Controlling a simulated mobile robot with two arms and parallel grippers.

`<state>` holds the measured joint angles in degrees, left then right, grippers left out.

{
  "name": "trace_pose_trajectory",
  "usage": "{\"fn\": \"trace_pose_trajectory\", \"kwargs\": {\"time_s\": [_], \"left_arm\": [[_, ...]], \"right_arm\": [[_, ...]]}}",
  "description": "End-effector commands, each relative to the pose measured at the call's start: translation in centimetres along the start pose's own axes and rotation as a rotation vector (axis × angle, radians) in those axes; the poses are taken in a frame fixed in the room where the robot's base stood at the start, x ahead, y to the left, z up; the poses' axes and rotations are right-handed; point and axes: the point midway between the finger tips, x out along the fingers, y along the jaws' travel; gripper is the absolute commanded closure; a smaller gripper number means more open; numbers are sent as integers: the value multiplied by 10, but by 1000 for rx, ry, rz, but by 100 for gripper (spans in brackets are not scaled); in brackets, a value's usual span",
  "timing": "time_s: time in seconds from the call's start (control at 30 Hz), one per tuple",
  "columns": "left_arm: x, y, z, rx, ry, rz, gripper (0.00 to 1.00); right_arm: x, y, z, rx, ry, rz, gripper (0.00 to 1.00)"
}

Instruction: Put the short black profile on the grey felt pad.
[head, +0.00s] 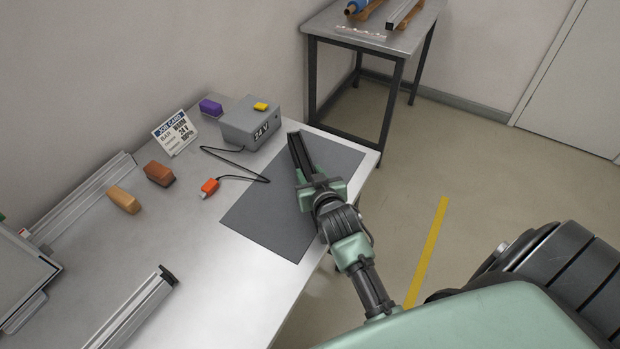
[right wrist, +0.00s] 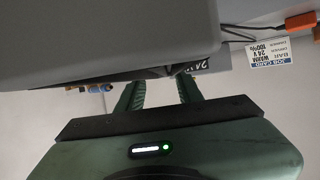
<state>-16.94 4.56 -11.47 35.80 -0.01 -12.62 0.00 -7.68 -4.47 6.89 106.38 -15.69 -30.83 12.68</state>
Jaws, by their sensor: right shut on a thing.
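My right gripper (head: 318,186) is shut on the short black profile (head: 299,155), which points away from it toward the far end of the table. The profile is over the far part of the grey felt pad (head: 262,217); I cannot tell whether it touches the pad. In the right wrist view the green fingers of my right gripper (right wrist: 158,92) show, and the profile between them is mostly hidden. My left gripper is not in view.
A grey 24 V box (head: 246,125) stands beside the pad's far edge, its black cable running to an orange connector (head: 209,186) left of the pad. A job card (head: 174,133), coloured blocks and silver rails (head: 85,200) are farther left. A second table (head: 385,38) stands behind.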

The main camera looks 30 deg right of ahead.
Motion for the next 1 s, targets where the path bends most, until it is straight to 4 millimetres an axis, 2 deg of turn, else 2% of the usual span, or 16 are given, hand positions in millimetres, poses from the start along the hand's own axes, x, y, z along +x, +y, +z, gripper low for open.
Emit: {"fn": "trace_pose_trajectory", "kwargs": {"time_s": [0.17,0.53,0.57,0.6,0.63,1.0], "left_arm": [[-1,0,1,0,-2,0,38],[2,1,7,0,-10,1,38],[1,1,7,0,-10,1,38],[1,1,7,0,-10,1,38],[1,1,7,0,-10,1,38],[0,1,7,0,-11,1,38]], "right_arm": [[7,0,17,0,2,-1,100],[9,0,20,0,4,-1,100],[9,0,21,0,1,-1,59],[8,0,21,-1,1,-1,47],[8,0,21,0,1,-1,42],[8,0,19,-1,1,-1,42]]}}
